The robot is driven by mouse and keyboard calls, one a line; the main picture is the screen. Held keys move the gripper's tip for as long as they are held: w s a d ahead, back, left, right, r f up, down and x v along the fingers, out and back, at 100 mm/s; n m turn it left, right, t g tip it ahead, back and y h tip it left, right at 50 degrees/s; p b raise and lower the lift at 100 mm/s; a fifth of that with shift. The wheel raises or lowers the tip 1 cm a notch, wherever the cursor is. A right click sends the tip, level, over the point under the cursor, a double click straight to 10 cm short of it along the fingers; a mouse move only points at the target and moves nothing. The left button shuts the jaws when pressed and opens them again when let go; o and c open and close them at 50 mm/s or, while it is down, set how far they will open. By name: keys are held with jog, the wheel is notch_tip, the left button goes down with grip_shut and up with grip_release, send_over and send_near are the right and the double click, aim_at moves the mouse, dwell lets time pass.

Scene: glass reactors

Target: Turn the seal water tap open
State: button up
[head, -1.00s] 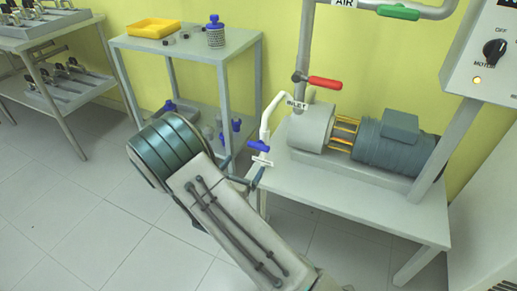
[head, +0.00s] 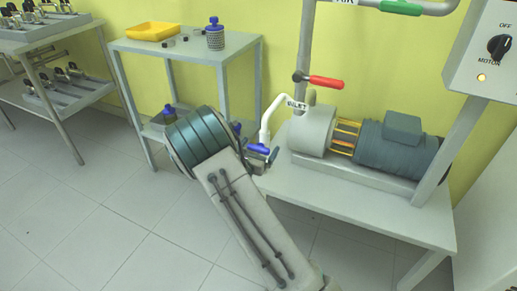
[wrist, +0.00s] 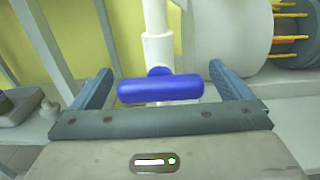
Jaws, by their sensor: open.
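The seal water tap is a blue handle (head: 257,148) on a white pipe (head: 266,122) at the left end of the pump bench. In the wrist view the blue handle (wrist: 160,89) lies crosswise to the white pipe (wrist: 158,45). My gripper (head: 262,158) is at the tap in the head view. In the wrist view my gripper (wrist: 160,80) is open, with one finger on each side of the handle and a gap at both ends. The tag seen below the tap is now hidden behind my gripper.
A red-handled valve (head: 325,82) sits above the pump (head: 312,130) and grey motor (head: 395,145). The control box (head: 490,50) is at upper right. A side table (head: 185,45) with a yellow tray (head: 153,31) stands behind my arm. Open floor lies at lower left.

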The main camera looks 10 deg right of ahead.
jog(key=c, duration=1)
jog(key=shift+r+n+p, duration=0.1)
jog(key=shift+n+p, duration=0.3)
jog(key=shift+p, duration=0.2)
jog(key=n+p, duration=0.2)
jog(key=p, duration=0.1)
jog(key=shift+a+r+n+p, duration=0.1)
jog(key=shift+r+n+p, duration=0.05)
jog(key=shift+n+p, duration=0.2)
jog(key=n+p, duration=0.4)
jog(key=p, duration=0.1)
jog(key=shift+w+n, duration=0.1)
jog(key=shift+n, duration=0.15)
jog(key=n+p, duration=0.2)
jog(key=n, duration=0.1)
jog(key=n+p, duration=0.1)
jog(key=p, duration=0.1)
jog(key=shift+a+f+n, duration=0.1)
jog(key=shift+f+n, duration=0.2)
jog(key=shift+f+n+p, duration=0.15)
jog(key=shift+n+p, duration=0.4)
jog(key=shift+n, duration=0.55)
jog(key=shift+f+n+p, duration=0.1)
jog(key=shift+n+p, duration=0.4)
jog(key=shift+n, duration=0.6)
